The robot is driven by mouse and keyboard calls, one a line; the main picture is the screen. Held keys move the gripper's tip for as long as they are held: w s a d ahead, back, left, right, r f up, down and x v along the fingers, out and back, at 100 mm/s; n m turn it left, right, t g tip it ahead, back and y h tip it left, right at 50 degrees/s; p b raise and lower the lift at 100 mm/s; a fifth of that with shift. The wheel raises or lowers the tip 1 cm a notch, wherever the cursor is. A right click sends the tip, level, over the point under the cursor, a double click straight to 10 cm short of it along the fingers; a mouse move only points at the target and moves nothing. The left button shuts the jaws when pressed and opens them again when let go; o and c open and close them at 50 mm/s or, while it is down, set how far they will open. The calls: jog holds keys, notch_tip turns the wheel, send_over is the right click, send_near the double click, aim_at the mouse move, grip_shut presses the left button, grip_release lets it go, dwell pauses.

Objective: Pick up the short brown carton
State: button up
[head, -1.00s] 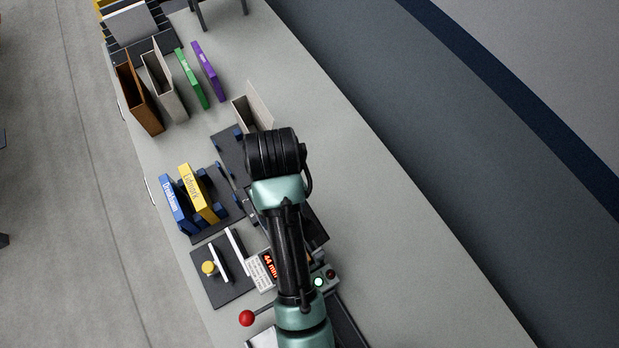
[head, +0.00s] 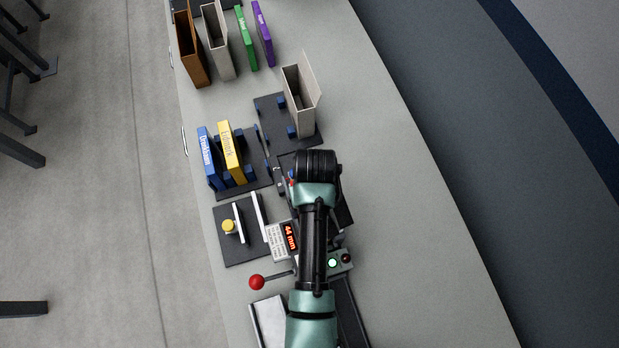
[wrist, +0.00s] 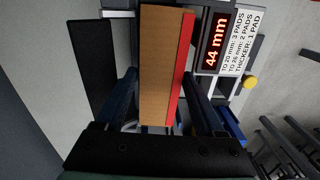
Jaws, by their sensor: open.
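In the wrist view a brown, carton-like block (wrist: 160,65) with a red strip (wrist: 186,65) along its right side lies between the fingers of my gripper (wrist: 160,82). My gripper is open, with one finger on each side of the block; I cannot tell whether either touches it. My arm hides this block and the gripper in the head view. Another brown carton (head: 191,50), open and upright, stands at the upper left of the bench in the head view, away from my arm. I cannot tell from the frames which brown piece is the short one.
A display reading 44 mm (head: 290,237) is beside my arm. A beige open carton (head: 300,105) stands on a dark plate beyond it. Blue (head: 209,158) and yellow (head: 231,152) books stand left. A red-knobbed lever (head: 257,282) sticks out. The bench's right side is clear.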

jog(key=shift+f, duration=0.65)
grip_shut()
jog(key=shift+r, duration=0.1)
